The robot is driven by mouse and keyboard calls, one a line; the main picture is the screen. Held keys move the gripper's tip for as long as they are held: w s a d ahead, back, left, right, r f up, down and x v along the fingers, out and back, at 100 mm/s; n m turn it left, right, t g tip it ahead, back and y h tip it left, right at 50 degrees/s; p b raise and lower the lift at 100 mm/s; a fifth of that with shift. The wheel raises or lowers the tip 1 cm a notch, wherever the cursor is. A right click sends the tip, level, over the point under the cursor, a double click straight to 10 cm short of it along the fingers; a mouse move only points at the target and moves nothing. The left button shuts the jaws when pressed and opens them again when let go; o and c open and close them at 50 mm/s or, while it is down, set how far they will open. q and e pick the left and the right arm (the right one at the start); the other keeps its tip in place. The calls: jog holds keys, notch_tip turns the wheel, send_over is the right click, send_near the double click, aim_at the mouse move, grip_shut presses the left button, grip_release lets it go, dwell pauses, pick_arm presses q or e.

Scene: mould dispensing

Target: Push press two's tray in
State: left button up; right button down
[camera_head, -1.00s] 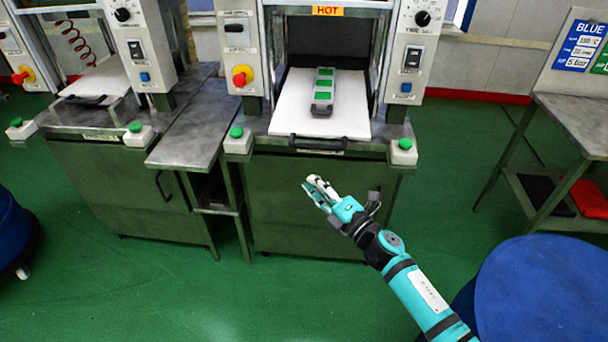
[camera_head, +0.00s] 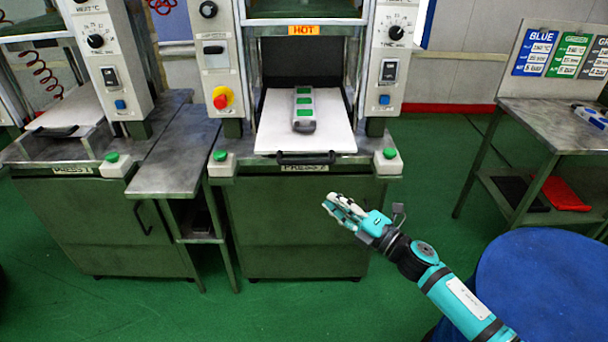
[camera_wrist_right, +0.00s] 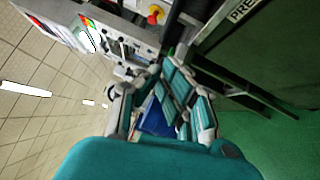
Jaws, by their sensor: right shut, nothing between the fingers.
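The middle press has a label on its front whose number I cannot read for sure; the left one reads press 1. The middle press's white tray (camera_head: 265,132) sticks out towards me, with a black handle (camera_head: 305,158) across its front edge. A grey mould with green cavities (camera_head: 304,108) lies on the tray. My right gripper (camera_head: 334,203) is shut and empty, in front of the press, lower than the handle and slightly right of it, apart from it. Its fingers (camera_wrist_right: 165,85) also show in the right wrist view. My left gripper is not in view.
Green buttons (camera_head: 220,157) and (camera_head: 388,154) flank the tray. A red and yellow emergency stop (camera_head: 221,98) is on the left post. A side table (camera_head: 178,165) stands left, a blue round-topped object (camera_head: 545,290) lower right, a metal table (camera_head: 560,125) right.

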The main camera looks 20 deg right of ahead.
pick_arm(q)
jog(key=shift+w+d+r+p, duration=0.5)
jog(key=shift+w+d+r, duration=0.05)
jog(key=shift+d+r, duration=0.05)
pick_arm(e)
jog(key=shift+w+a+r, duration=0.25)
jog(key=shift+w+a, duration=0.15)
jog(key=shift+w, duration=1.25)
jog(key=shift+w+a+r, duration=0.3)
jog(key=shift+w+a, duration=0.15)
jog(key=shift+w, duration=1.15)
jog(key=shift+w+a+r, duration=0.25)
jog(key=shift+w+a, duration=0.15)
jog(key=shift+w, duration=1.25)
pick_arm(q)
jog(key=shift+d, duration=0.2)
